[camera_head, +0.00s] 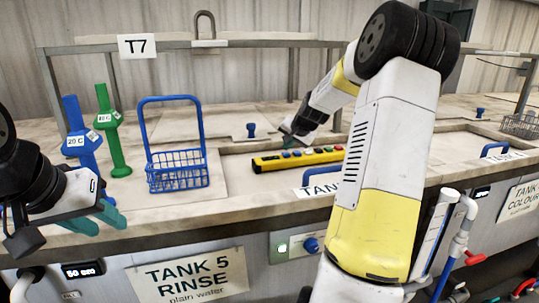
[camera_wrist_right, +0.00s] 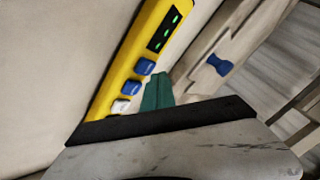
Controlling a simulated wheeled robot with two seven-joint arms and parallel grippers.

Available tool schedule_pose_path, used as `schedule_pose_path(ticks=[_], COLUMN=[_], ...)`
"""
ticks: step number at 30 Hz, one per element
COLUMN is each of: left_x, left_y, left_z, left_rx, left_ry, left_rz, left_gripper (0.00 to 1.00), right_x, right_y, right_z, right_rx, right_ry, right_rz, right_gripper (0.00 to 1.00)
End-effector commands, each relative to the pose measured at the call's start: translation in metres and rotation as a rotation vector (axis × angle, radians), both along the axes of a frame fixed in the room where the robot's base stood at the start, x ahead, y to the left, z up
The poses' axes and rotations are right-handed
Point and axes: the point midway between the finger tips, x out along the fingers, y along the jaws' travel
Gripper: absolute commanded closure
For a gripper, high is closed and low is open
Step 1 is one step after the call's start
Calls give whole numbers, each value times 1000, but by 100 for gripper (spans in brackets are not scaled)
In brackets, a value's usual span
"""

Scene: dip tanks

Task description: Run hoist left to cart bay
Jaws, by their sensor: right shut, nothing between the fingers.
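A yellow control pendant (camera_head: 297,160) with a row of coloured buttons lies on the tank top in the head view. In the right wrist view the pendant (camera_wrist_right: 128,62) shows blue buttons, a white button and green lights. My right gripper (camera_head: 287,141) is shut and empty, its teal tips (camera_wrist_right: 158,92) just beside the pendant; whether they touch a button I cannot tell. My left gripper (camera_head: 95,218) is open and empty at the front edge, far left. A blue wire basket (camera_head: 177,178) with a tall handle stands left of the pendant. No hoist is clearly identifiable.
Blue (camera_head: 82,140) and green (camera_head: 113,135) upright tools stand at left. A grey rail with a T7 sign (camera_head: 137,46) and a metal loop (camera_head: 205,27) runs behind. A Tank 5 Rinse sign (camera_head: 190,279) is on the front. A blue knob (camera_head: 251,130) sits behind the pendant.

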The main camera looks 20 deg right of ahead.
Motion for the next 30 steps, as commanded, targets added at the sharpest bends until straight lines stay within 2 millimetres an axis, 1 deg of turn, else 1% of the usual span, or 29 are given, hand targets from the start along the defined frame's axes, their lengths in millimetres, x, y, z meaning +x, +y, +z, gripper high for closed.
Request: schedule_pose_path(ticks=[11,24,30], left_x=[0,0,0], left_y=[0,0,0], left_z=[0,0,0], left_rx=[0,0,0], left_ry=[0,0,0], left_rz=[0,0,0], left_gripper=[64,64,64], right_x=[0,0,0], right_y=[0,0,0], right_z=[4,45,52], right_rx=[0,-1,0], right_ry=[-1,-2,0], right_rz=[-1,0,0], right_gripper=[100,100,100])
